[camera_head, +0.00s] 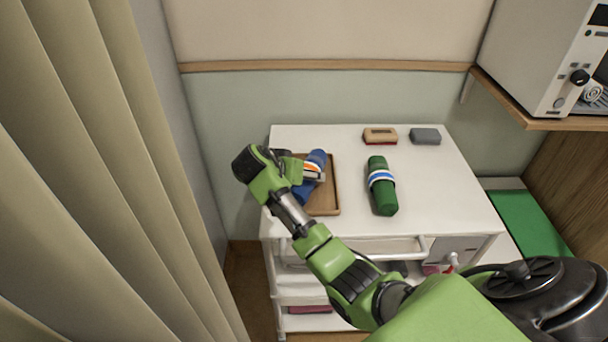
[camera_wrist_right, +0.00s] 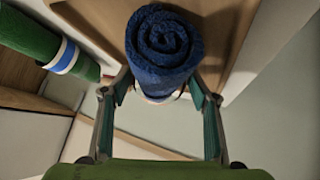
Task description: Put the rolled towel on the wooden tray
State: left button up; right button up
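The rolled towel (camera_head: 304,192) is blue with a white and orange band and lies over the wooden tray (camera_head: 326,205) on the white cabinet top. In the right wrist view its spiral end (camera_wrist_right: 163,45) faces the camera, with the tray (camera_wrist_right: 232,25) behind it. My right gripper (camera_head: 296,170) comes in from the left side of the tray. Its two fingers (camera_wrist_right: 160,85) sit on either side of the towel and seem to touch it. The gripper hides part of the towel and tray, and whether the towel rests fully on the tray is unclear. My left gripper is not in view.
A green roll with a white and blue band (camera_head: 381,187) lies right of the tray. A tan and red block (camera_head: 380,136) and a grey block (camera_head: 425,136) are at the back. A curtain (camera_head: 90,180) hangs at the left. The top's right side is clear.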

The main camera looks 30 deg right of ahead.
dwell(0.3)
jog(key=shift+r, duration=0.2)
jog(key=b+v, duration=0.1)
jog(key=v, duration=1.1)
jog(key=shift+b, duration=0.4)
jog(key=shift+s+f, duration=0.1)
jog(key=shift+f, duration=0.05)
